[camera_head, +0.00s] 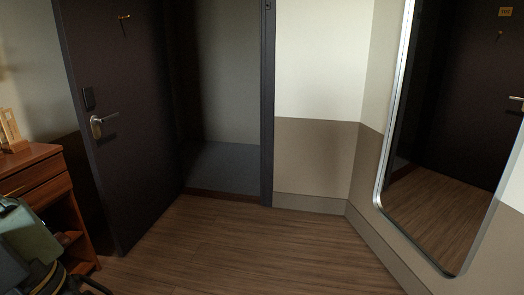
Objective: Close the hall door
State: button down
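The hall door (123,160) is a dark brown panel standing open on the left, swung into the room. It has a silver lever handle (97,124), a dark lock plate (88,98) above it and a small brass hook (124,18) near the top. The doorway (228,105) to its right is open onto a dim grey space. The dark door frame (268,110) shows on the doorway's right side. Grey-green and black parts, which look like my arm, fill the lower left corner, apart from the door in the picture. The fingertips of my gripper cannot be made out.
A reddish-brown wooden cabinet (38,172) with drawers stands at the left, near the door's free edge. A silver-framed mirror (386,120) hangs on the right wall and reflects a dark door. The wood floor (235,245) before the doorway is clear.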

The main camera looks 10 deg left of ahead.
aim_at(110, 50)
jog(key=i+u, duration=0.3)
jog(key=i, duration=0.35)
jog(key=i+l+u, duration=0.3)
jog(key=i, duration=0.35)
jog(key=i+j+u, duration=0.15)
jog(key=i+u, duration=0.45)
jog(key=u, duration=0.25)
jog(key=i+u, duration=0.4)
jog(key=i+j+u, duration=0.1)
jog(key=i, duration=0.3)
jog(key=i+j+u, duration=0.1)
jog(key=i, duration=0.3)
jog(key=z, duration=0.8)
